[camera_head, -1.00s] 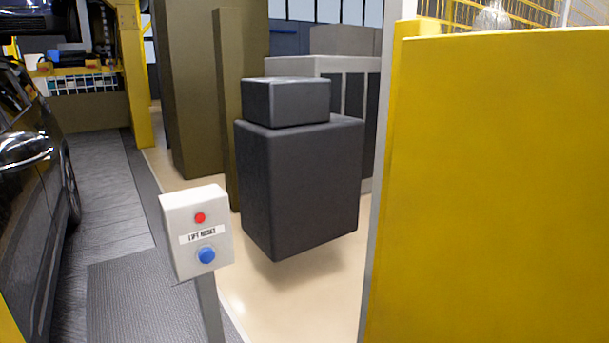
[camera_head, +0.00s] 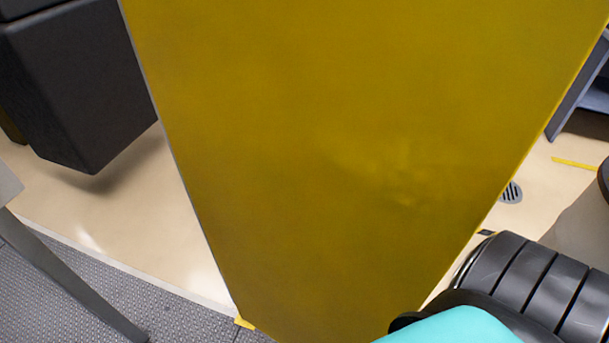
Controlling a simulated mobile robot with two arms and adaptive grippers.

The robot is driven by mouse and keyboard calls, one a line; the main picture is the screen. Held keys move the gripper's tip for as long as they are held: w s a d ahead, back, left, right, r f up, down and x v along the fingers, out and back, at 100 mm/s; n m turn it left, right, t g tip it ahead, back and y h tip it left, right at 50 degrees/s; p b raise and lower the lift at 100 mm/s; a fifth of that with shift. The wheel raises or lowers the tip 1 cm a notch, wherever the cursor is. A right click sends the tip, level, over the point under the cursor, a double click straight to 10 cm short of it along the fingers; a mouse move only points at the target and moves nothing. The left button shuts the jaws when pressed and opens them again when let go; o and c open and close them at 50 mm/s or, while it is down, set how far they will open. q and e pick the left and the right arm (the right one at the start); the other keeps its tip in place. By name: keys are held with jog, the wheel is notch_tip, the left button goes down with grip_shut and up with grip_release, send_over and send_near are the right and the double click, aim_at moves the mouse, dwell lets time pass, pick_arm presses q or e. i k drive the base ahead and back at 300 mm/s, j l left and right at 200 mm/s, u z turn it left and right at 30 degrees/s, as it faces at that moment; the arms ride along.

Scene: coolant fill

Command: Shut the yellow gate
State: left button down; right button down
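A large flat yellow panel (camera_head: 340,150), which looks like the yellow gate, fills the middle of the view. It stands upright and its lower end narrows toward the floor in this steep view. Its top is cut off, and no handle or latch shows on this face. I cannot tell from this view whether it is open or shut. Neither of my grippers is in view. A dark ribbed and teal part at the lower right looks like my own arm and covers the floor beside the panel's lower right edge.
A dark grey block (camera_head: 85,85) is at the upper left. A grey post (camera_head: 75,275) stands at the lower left beside the dark textured floor (camera_head: 60,315). Beige floor (camera_head: 130,225) is clear left of the panel. A round drain (camera_head: 511,192) lies to its right.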

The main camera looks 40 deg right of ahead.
aim_at(337, 159)
jog(key=k+l+u, duration=0.5)
jog(key=k+l, duration=0.45)
jog(key=l+u, duration=0.2)
jog(key=l, duration=0.25)
jog(key=k+l+u, duration=0.15)
jog(key=l, duration=0.3)
jog(key=k+l+u, duration=0.2)
jog(key=l, duration=0.25)
jog(key=i+l, duration=0.15)
jog(key=l, duration=0.2)
jog(key=u, duration=0.05)
